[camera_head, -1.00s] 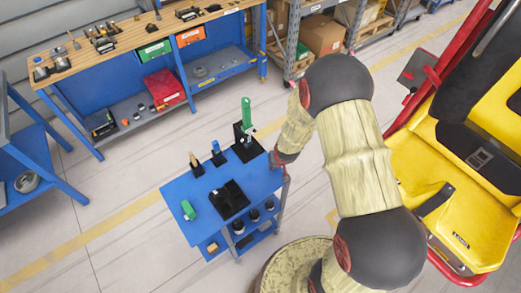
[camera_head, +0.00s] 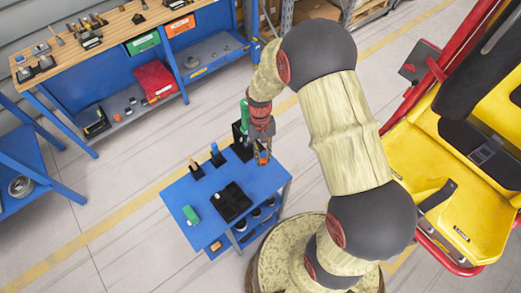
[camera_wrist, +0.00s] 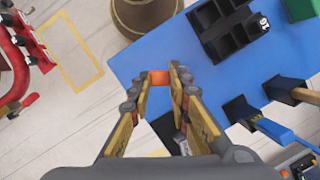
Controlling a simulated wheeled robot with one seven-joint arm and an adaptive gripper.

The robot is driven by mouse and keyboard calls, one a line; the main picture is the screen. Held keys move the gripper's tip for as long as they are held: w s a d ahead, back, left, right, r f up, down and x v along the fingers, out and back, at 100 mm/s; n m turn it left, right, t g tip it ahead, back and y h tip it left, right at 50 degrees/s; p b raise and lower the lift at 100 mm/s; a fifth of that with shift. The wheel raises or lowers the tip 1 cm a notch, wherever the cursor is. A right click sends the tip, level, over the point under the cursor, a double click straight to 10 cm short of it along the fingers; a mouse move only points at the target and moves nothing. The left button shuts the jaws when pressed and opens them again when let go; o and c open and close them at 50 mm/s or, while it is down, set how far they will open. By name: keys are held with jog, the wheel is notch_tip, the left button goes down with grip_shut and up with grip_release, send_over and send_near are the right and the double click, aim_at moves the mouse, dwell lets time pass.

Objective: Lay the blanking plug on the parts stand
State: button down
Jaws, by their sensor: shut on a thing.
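My gripper (camera_head: 262,154) points down over the back right corner of the blue-topped stand, which appears to be the parts stand (camera_head: 203,190). Its fingers are shut on a small orange piece, apparently the blanking plug (camera_head: 263,158). In the wrist view, the plug (camera_wrist: 160,78) sits between the fingertips of my gripper (camera_wrist: 160,82), close to the edge of the blue top (camera_wrist: 145,60). It looks held above the top; the exact gap cannot be told. The fingers hide part of the plug.
A black compartment tray (camera_head: 231,203) and a green block (camera_head: 190,214) lie on the stand. Black holders with a wooden-handled tool (camera_head: 194,165) and a blue-handled tool (camera_head: 215,152) stand behind. A green tool (camera_head: 244,112) rises beside my gripper. Yellow ride seats (camera_head: 430,150) are at right.

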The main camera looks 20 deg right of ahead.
jog(key=shift+r, duration=0.15)
dwell(0.3)
jog(key=shift+f+b, duration=2.55)
jog(key=shift+f, duration=2.1)
jog(key=shift+f, duration=0.35)
jog(key=c, duration=1.6)
grip_release()
jog(key=shift+r, duration=0.1)
jog(key=v, duration=1.2)
